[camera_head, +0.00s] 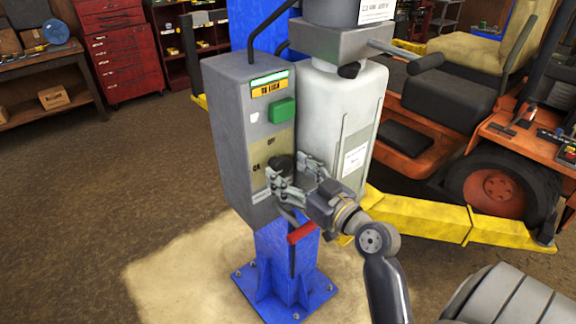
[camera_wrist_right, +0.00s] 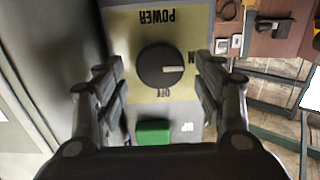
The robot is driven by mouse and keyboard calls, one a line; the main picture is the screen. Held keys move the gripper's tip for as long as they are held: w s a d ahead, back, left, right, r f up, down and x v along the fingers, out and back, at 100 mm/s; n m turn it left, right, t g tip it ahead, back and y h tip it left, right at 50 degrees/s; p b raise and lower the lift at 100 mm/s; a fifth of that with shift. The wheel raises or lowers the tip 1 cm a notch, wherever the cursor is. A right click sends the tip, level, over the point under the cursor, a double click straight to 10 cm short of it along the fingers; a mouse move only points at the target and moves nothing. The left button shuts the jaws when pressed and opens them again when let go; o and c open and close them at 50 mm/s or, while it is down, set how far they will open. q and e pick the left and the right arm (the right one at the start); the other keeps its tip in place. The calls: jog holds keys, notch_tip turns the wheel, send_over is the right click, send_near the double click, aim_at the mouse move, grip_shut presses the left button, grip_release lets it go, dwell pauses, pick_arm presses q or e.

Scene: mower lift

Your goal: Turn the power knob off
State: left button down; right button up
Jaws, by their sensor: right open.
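The power knob (camera_head: 281,165) is a round black dial on the front of a grey control box (camera_head: 228,120), mounted on a blue lift post (camera_head: 272,255). In the right wrist view the knob (camera_wrist_right: 161,67) sits on a tan plate marked POWER, upside down there. Its white mark points right, towards the ON lettering, and OFF is printed below it. My right gripper (camera_head: 288,176) is at the box front, open. In the wrist view its fingers (camera_wrist_right: 162,90) stand on either side of the knob, with visible gaps. My left gripper is out of view.
A green button (camera_head: 283,111) is above the knob on the box. A white tank (camera_head: 335,115) stands close on the right. A red handle (camera_head: 302,233) lies below the gripper. Yellow lift arms (camera_head: 420,217) and an orange mower (camera_head: 430,120) are behind. Open floor lies left.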

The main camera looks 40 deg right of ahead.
jog(key=shift+w, duration=0.45)
jog(key=c, duration=1)
jog(key=shift+c, duration=0.2)
jog(key=m+p, duration=0.2)
jog(key=m, duration=0.1)
jog(key=shift+r+m, duration=0.1)
jog(key=shift+m, duration=0.3)
jog(key=m+p, duration=0.2)
jog(key=m, duration=0.3)
jog(key=shift+d+m, duration=0.15)
jog(key=shift+m, duration=0.15)
jog(key=m+p, duration=0.2)
jog(key=m, duration=0.2)
jog(key=shift+d+f+m+p, duration=0.15)
jog(key=shift+m+p, duration=0.25)
jog(key=shift+m, duration=0.65)
jog(key=shift+a+f+m+p, duration=0.15)
jog(key=shift+m+p, duration=0.25)
jog(key=shift+m, duration=0.95)
